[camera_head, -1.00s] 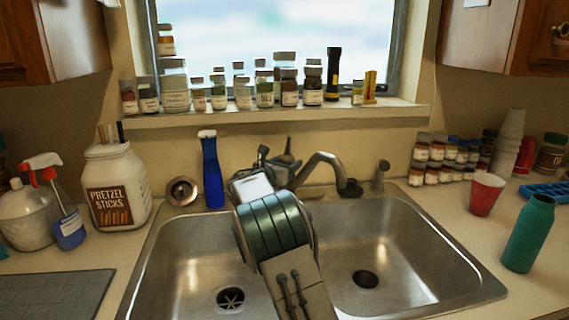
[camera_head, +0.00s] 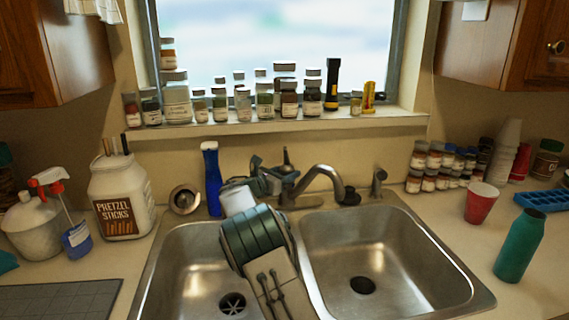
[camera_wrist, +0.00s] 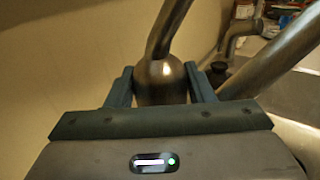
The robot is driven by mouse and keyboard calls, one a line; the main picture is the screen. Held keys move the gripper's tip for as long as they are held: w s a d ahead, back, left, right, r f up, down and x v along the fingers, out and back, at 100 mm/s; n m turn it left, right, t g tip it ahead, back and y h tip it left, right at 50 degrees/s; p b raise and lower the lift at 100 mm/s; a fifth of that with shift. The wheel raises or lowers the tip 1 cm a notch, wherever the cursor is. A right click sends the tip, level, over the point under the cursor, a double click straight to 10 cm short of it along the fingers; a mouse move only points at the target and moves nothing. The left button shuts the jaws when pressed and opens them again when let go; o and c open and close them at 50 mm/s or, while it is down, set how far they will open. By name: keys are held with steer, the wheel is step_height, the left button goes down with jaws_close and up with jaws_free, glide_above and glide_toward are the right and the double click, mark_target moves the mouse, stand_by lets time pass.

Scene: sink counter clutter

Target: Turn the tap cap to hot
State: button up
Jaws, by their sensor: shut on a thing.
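The tap (camera_head: 322,172) stands behind the double sink, its curved spout reaching right over the basin divider. Its cap, a rounded metal dome (camera_wrist: 160,80) with a lever rising from it, fills the middle of the wrist view. My gripper (camera_wrist: 163,83) is shut on the tap cap, one finger on each side of the dome. In the head view my gripper (camera_head: 279,183) reaches the tap from the left front, and my wrist and arm hide part of the left basin. The lever (camera_head: 286,156) points up above the cap.
A blue bottle (camera_head: 211,178) stands close to the left of my arm. A short fixture (camera_head: 378,182) stands right of the spout. A red cup (camera_head: 481,203) and teal bottle (camera_head: 517,246) are on the right counter. Jars line the windowsill (camera_head: 280,121).

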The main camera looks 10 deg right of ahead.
mark_target(280, 173)
steer(key=shift+w+r+m+g+h+p, duration=0.1)
steer(key=shift+r+m+g+h+p, duration=0.1)
steer(key=shift+m+g+h+p, duration=1.15)
steer(key=shift+f+m+g+p, duration=0.15)
steer(key=shift+m+g+p, duration=0.2)
steer(key=shift+g+p, duration=0.85)
steer(key=o, duration=0.7)
steer(key=shift+b+v, duration=0.65)
steer(key=shift+v, duration=3.2)
steer(key=shift+d, duration=0.1)
